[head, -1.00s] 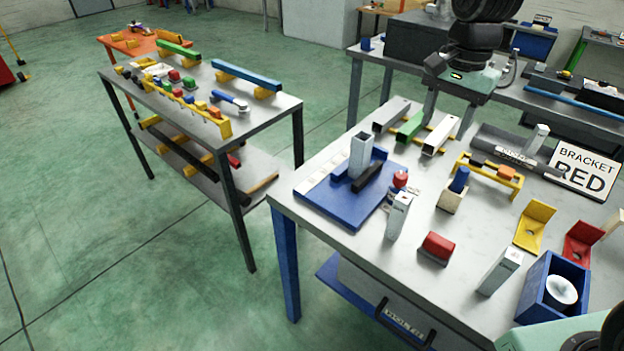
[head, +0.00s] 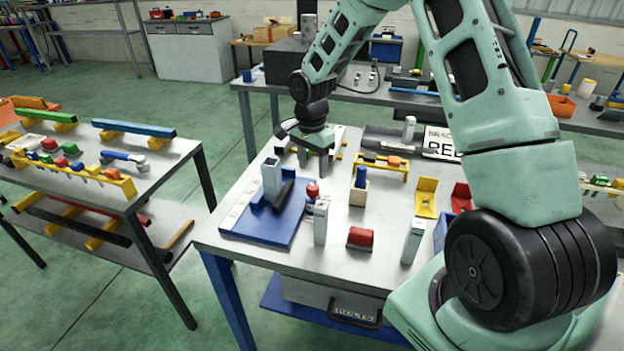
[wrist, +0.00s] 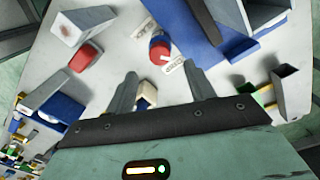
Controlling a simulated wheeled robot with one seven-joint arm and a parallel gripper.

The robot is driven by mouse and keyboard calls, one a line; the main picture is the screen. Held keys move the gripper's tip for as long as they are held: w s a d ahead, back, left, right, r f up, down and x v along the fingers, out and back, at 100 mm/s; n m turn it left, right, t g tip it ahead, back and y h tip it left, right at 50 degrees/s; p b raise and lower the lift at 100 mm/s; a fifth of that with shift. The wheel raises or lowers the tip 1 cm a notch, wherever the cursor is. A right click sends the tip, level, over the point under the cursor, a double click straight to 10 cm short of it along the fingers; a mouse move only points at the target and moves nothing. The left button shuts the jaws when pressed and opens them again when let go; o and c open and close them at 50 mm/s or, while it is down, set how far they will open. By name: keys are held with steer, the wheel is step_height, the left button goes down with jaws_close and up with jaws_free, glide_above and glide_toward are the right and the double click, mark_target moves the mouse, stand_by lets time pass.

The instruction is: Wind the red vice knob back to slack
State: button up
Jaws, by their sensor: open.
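The red vice knob (head: 312,189) stands at the right edge of the blue vice base (head: 250,223) on the workbench. The blue vice (wrist: 192,22) holds a grey upright square tube (head: 270,176) next to a dark bar (head: 285,193). My gripper (head: 315,162) is open and empty, pointing down above the bench behind the knob. In the wrist view its fingertips (wrist: 163,78) are apart, with the knob beyond them and not between them.
A grey upright post (head: 320,223) stands close in front of the knob. A red block (head: 360,238), another grey post (head: 412,242) and a blue-topped block (head: 359,188) are to the right. A yellow rack (head: 381,166) lies behind. A second bench (head: 160,155) is at left.

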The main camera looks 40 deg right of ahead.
mark_target(313, 186)
step_height(313, 186, down, 6)
steer(key=shift+f+p, duration=0.1)
steer(key=shift+p, duration=0.45)
steer(key=c, duration=1)
